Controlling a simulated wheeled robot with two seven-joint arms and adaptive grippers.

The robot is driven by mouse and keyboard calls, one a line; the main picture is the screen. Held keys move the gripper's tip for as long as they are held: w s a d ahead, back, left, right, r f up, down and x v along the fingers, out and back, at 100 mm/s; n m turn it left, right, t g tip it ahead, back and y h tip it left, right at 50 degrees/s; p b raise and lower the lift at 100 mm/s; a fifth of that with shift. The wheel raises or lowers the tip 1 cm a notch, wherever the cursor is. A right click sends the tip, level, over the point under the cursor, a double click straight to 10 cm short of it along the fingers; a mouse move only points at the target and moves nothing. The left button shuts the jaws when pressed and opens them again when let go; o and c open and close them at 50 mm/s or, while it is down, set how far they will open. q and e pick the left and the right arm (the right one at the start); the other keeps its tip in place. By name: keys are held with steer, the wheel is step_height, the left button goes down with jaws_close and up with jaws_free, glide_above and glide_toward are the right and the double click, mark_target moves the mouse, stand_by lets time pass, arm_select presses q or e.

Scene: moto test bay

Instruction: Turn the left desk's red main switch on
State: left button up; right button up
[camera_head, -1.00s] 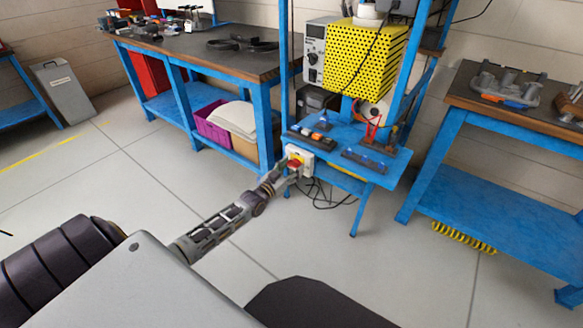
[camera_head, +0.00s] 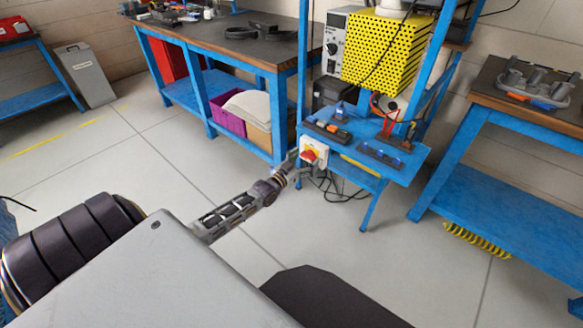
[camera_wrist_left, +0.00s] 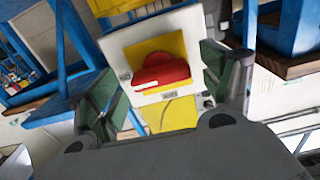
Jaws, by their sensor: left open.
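The red main switch (camera_head: 309,155) sits on a yellow plate in a white box on the front of the blue desk (camera_head: 349,139). In the left wrist view the red knob (camera_wrist_left: 161,71) shows large, its handle lying roughly level across the yellow plate. My left gripper (camera_head: 295,164) is in front of the box in the head view. In the wrist view its two green-padded fingers (camera_wrist_left: 158,84) are open, one on each side of the switch box. I cannot tell whether they touch it. My right gripper is not in view.
Black cables (camera_head: 330,186) hang below the switch box. A yellow perforated case (camera_head: 385,52) stands above the desk. A long workbench (camera_head: 215,45) stands to the left and another blue bench (camera_head: 500,200) to the right. The floor in front is clear.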

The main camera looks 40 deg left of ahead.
arm_select(q)
steer(key=s+a, duration=0.1)
steer(key=s, duration=1)
steer(key=shift+s, duration=0.3)
stand_by(0.3)
stand_by(0.7)
